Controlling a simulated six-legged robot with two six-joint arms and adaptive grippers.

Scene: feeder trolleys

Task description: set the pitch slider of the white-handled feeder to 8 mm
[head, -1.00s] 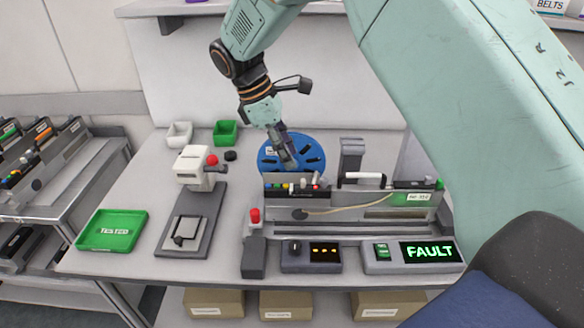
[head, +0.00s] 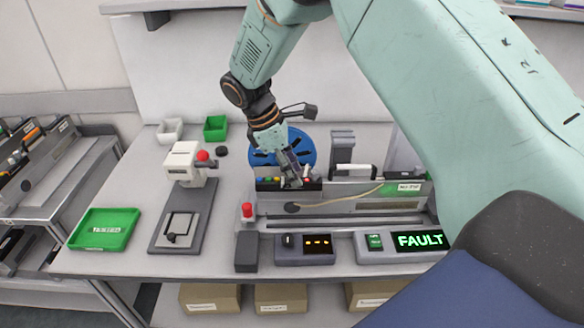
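The white-handled feeder (head: 340,205) lies along the bench fixture in the head view, its white handle (head: 354,170) on top. At its left end is a dark block (head: 268,185) with small coloured parts. The pitch slider and its scale are too small to make out. My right gripper (head: 296,180) points down at this dark block and overlaps its right half. Whether it touches, and whether its fingers are open or shut, I cannot tell. My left gripper is not in view.
A blue reel (head: 303,140) stands behind the gripper. A display (head: 420,240) reads FAULT in green, beside a small panel (head: 304,248) with a knob. A red-topped post (head: 247,213) stands near the feeder's left end. A green tray (head: 104,229) lies at left.

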